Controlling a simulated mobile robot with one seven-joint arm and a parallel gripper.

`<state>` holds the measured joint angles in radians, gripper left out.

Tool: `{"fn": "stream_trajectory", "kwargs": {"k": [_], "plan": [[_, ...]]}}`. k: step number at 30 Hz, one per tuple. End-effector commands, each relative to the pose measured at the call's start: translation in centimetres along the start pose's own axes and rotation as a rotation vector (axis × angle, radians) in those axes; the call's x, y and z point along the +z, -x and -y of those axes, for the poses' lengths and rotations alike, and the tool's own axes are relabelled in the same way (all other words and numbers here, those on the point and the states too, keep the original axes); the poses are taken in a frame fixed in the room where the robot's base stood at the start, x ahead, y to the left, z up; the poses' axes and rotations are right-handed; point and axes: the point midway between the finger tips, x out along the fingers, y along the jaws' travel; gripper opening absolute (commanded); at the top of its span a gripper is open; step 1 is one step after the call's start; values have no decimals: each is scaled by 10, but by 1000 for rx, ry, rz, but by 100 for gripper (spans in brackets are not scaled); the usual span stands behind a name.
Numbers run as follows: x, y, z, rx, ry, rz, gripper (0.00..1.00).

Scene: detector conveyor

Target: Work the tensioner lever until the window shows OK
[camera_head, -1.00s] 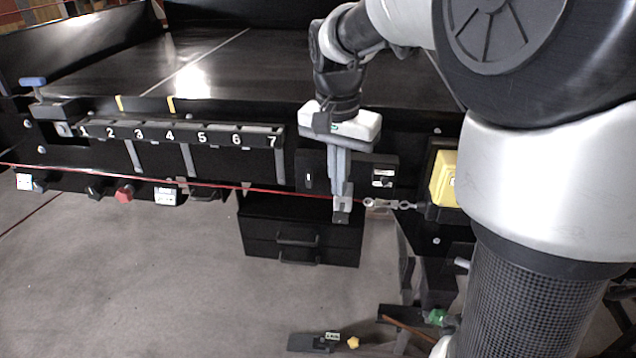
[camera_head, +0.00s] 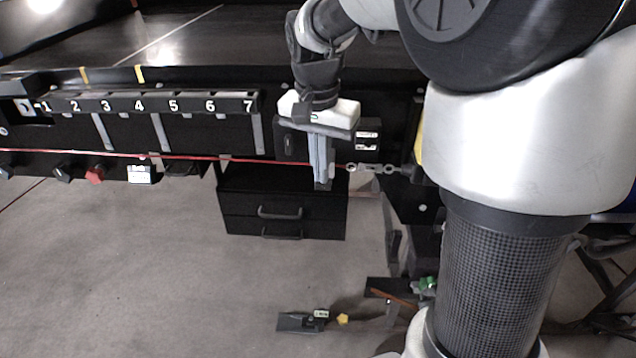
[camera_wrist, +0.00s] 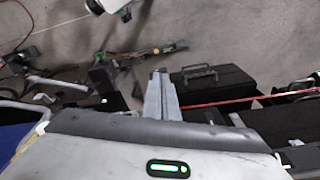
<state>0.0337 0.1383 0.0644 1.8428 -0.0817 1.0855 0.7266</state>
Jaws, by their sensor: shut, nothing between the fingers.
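My gripper (camera_head: 322,186) is shut and empty, pointing down in front of the conveyor's side, left of a metal turnbuckle (camera_head: 376,168). Its closed fingers also show in the wrist view (camera_wrist: 160,78). They cross the line of the red cord (camera_head: 200,158); I cannot tell whether they touch it. A dark block with a small pale window (camera_head: 25,107) sits at the far left, beside the number 1. Its marking is too small to read. The blue-handled lever seen there earlier is outside the head view now. No lever is within the fingers.
A numbered rail (camera_head: 150,103) runs along the conveyor (camera_head: 200,45). Below it are a red knob (camera_head: 95,176) and a white display (camera_head: 140,175). A black drawer cabinet (camera_head: 283,205) stands under the conveyor. A pedal-like object (camera_head: 302,322) lies on the floor. Floor at lower left is clear.

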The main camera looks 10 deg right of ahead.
Motion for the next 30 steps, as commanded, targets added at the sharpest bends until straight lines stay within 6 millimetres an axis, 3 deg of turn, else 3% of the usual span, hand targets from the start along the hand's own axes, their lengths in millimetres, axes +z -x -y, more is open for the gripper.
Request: {"fn": "stream_trajectory", "kwargs": {"k": [12, 24, 30], "plan": [[0, -4, 0, 0, 0, -1, 0], [4, -46, 0, 1, 0, 0, 0], [4, -47, 0, 1, 0, 0, 0]]}}
